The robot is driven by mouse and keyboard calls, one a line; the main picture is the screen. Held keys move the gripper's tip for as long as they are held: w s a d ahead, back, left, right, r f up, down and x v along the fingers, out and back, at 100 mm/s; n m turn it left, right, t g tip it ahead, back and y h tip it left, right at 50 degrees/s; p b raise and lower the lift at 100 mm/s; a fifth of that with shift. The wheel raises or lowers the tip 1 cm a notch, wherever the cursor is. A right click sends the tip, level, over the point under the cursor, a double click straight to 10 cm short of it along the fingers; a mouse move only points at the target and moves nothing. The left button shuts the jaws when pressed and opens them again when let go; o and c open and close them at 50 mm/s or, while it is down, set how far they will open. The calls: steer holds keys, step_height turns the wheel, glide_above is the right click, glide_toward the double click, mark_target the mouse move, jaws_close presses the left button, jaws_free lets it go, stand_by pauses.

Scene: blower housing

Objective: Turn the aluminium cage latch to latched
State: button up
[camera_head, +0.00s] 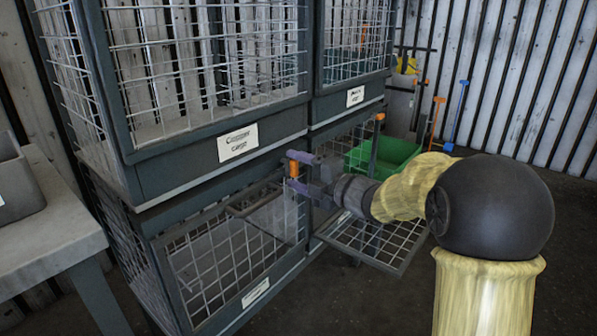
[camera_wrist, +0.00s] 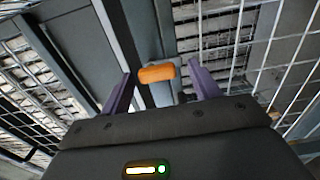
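An orange latch handle (camera_head: 294,168) sits at the right edge of the lower left cage door (camera_head: 215,262). In the head view the orange part looks upright. In the wrist view the orange handle (camera_wrist: 157,73) lies between my two purple fingers, with a gap on each side. My gripper (camera_head: 298,172) is open at the handle; in the wrist view my gripper (camera_wrist: 160,80) shows no finger contact with it. The label (camera_head: 255,292) on this door is too small to read, so I cannot tell whether this is the aluminium cage.
A lower right cage door (camera_head: 375,240) stands swung out below my arm, near another orange handle (camera_head: 380,117). A green bin (camera_head: 385,156) is behind it. Upper cages with labels stand above. A grey table (camera_head: 50,228) is at left.

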steer(key=p+v, duration=0.4)
steer(key=v, duration=1.3)
steer(key=shift+s+d, duration=0.15)
